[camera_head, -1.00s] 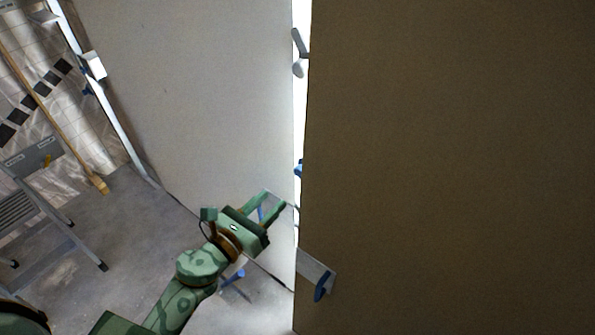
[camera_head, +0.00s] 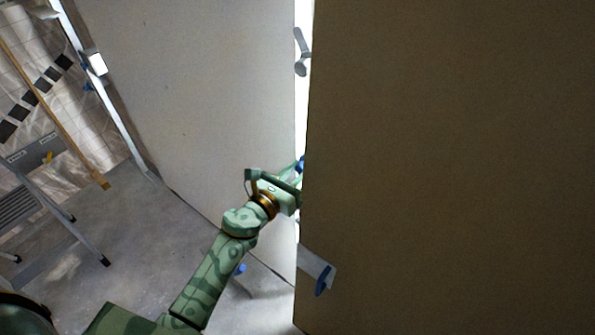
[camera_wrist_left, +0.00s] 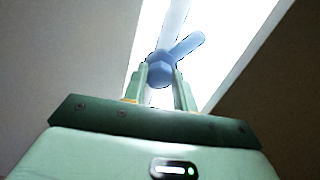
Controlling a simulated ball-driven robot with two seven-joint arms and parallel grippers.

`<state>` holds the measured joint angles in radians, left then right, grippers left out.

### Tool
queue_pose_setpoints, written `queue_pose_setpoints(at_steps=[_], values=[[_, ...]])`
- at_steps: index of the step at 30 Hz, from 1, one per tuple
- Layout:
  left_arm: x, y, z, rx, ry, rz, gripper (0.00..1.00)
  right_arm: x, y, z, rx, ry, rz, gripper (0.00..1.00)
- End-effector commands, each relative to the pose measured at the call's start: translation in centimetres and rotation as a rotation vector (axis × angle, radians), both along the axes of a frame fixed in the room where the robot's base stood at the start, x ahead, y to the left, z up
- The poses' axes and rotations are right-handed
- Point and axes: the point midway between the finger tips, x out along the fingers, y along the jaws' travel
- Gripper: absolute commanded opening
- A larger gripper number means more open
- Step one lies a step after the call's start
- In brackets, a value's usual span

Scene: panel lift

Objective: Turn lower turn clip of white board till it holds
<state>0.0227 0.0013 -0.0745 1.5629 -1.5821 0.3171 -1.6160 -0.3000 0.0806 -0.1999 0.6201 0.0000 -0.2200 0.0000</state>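The white board (camera_head: 200,90) stands upright left of the bright gap. A blue turn clip (camera_head: 301,163) shows in that gap, partly hidden by the brown panel's edge and my left gripper. In the left wrist view the blue clip (camera_wrist_left: 160,69) has a round hub and a short arm tilted up to the right. My left gripper (camera_wrist_left: 161,75) is at the clip, its two fingers apart and the hub showing between and just beyond the tips. I cannot tell whether they touch it. In the head view my left gripper (camera_head: 291,180) reaches the board's right edge. My right gripper is not in view.
A large brown panel (camera_head: 450,160) fills the right side. A grey clip (camera_head: 301,52) sits higher in the gap. A grey bracket with a blue end (camera_head: 318,272) is lower at the panel's edge. A stepladder (camera_head: 40,190) and a broom (camera_head: 60,120) stand at left.

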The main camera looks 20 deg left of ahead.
Motion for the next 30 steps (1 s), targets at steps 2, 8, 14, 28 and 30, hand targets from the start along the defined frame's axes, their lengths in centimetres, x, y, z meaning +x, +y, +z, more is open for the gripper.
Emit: queue_pose_setpoints(at_steps=[2, 8, 14, 28, 30], values=[[0.0, 0.0, 0.0, 0.000, 0.000, 0.000, 0.05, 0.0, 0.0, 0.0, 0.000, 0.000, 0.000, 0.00], [0.0, 0.0, 0.0, -0.013, 0.005, 0.000, 0.05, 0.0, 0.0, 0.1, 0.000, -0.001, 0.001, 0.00], [0.0, 0.0, 0.0, -0.082, 0.031, -0.001, 0.05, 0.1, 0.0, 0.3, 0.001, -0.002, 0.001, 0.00], [0.0, 0.1, 0.1, -0.457, 0.167, 0.000, 0.05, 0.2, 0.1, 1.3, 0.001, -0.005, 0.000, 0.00], [0.0, 0.1, 0.1, -0.519, 0.190, 0.000, 0.05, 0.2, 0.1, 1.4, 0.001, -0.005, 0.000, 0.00]])
